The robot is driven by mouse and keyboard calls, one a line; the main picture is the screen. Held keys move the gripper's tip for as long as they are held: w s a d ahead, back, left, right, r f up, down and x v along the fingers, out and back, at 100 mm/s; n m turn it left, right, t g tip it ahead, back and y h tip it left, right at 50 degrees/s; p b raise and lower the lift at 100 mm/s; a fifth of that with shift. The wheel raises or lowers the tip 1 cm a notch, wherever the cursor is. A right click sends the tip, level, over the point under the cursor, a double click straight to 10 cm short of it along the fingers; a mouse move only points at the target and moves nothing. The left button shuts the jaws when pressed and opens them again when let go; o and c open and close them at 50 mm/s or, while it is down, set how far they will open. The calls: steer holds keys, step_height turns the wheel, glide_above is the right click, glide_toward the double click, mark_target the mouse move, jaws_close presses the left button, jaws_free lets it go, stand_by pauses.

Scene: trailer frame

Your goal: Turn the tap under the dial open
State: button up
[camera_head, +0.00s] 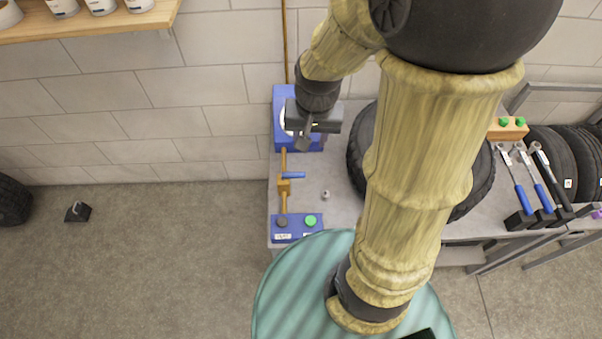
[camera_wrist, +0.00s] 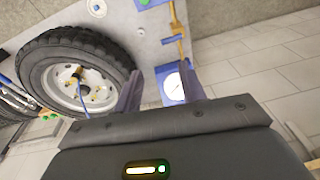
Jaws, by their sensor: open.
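The handle also shows in the wrist view (camera_wrist: 171,40), beyond the fingertips. My gripper (camera_head: 306,135) is open and empty, in front of the dial panel and above the tap in the picture. Its two fingers (camera_wrist: 160,86) frame the dial in the wrist view, apart from the handle.
A blue box with a green button (camera_head: 310,221) and a dark button sits at the pipe's lower end. A wheel (camera_head: 360,150) lies on the grey bench (camera_head: 330,212), partly behind my arm. Tools with blue handles (camera_head: 524,199) stand at the right. Floor left of the bench is mostly clear.

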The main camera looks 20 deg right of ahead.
steer(key=w+d+f+m+g+b, duration=0.1)
steer(key=w+f+m+g+b, duration=0.1)
steer(key=w+f+m+b, duration=0.5)
steer(key=m+g+b, duration=0.2)
steer(key=m+b, duration=0.3)
steer(key=m, duration=0.5)
glide_above(294, 176)
steer(key=w+d, duration=0.4)
step_height(294, 176, down, 7)
steer(key=shift+s+y+p, duration=0.1)
steer(key=shift+y+p, duration=0.2)
steer(key=s+f, duration=0.1)
steer(key=f, duration=0.4)
steer(key=s+f, duration=0.1)
steer(key=f, duration=0.5)
steer(key=s+a+f, duration=0.1)
steer(key=f, duration=0.5)
steer(key=shift+s+f, duration=0.1)
steer(key=shift+s, duration=0.05)
jaws_close()
